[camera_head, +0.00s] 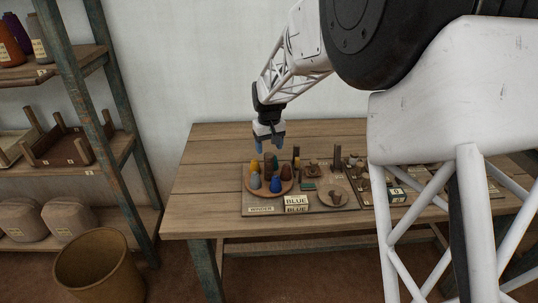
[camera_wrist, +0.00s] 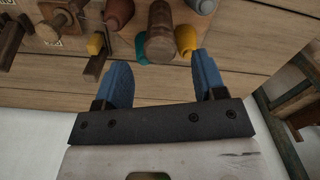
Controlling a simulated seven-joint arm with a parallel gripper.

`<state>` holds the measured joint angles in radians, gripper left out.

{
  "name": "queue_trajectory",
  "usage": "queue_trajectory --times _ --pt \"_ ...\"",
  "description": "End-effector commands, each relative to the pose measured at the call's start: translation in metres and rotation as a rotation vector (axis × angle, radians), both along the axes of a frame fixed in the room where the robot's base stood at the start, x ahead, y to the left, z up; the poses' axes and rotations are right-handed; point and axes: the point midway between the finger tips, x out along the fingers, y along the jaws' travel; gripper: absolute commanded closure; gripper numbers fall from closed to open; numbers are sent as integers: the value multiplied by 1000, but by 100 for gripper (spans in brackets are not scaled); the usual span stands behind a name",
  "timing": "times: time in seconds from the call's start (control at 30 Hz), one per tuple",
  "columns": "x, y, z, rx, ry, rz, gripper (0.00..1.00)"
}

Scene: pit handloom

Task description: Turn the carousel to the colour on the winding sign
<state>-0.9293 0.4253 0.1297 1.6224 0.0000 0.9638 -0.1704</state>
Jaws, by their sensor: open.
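The carousel (camera_head: 249,187) is a round wooden disc at the left of the board on the table. It carries several cones around a brown wooden post (camera_head: 268,171). A blue cone (camera_head: 276,184) stands at its front, a grey one (camera_head: 255,181) at front left, a yellow one (camera_head: 255,166) at back left, and a dark red one (camera_head: 286,172) at right. The sign (camera_head: 296,200) in front reads BLUE. My gripper (camera_head: 270,146) is open and empty above the carousel's back edge. In the wrist view the blue fingers (camera_wrist: 161,84) are apart, with the post (camera_wrist: 160,35) and a yellow cone (camera_wrist: 186,40) beyond them.
A small plate reads WINDER (camera_head: 261,209). Upright pegs (camera_head: 338,157), a pale disc (camera_head: 333,194) and other small fittings stand to the right on the board. A shelf rack (camera_head: 75,80) and a brown basket (camera_head: 100,268) are at left. The table's left end (camera_head: 197,195) is bare.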

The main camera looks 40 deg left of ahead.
Motion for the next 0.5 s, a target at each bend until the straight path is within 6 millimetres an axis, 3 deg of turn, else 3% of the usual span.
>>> queue_trajectory --times 0.2,0.5 --pt "0 0 -26 -1 0 0 36" --pt "0 0 -38 0 0 0 36"
